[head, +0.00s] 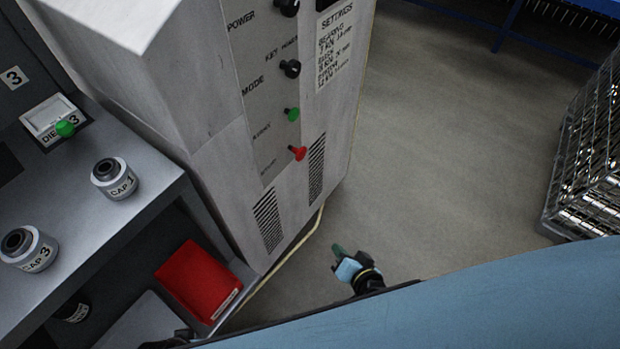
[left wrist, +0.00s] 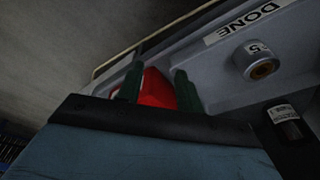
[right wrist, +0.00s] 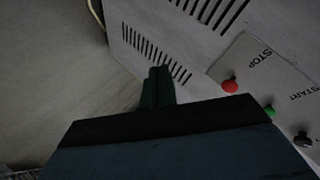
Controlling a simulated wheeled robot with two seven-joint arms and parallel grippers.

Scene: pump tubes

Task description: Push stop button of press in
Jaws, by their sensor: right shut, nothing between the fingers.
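The red stop button (head: 297,153) is the lowest knob on the grey press control panel (head: 270,165), and it sticks out from the panel. In the right wrist view the red button (right wrist: 230,86) is beside the "STOP" label, right of my fingers. My right gripper (head: 337,251) is shut and empty, below and to the right of the button in the head view, apart from the cabinet. Its closed green fingers also show in the right wrist view (right wrist: 158,72). My left gripper (left wrist: 156,86) has its fingers apart, with a red bin behind them.
A green button (head: 292,114) and black knobs (head: 290,68) sit above the stop button. Vent slots (head: 268,220) are below it. A bench (head: 75,225) with caps (head: 115,178) and a red bin (head: 198,282) stand left. A wire basket (head: 585,150) is at right; the floor between is clear.

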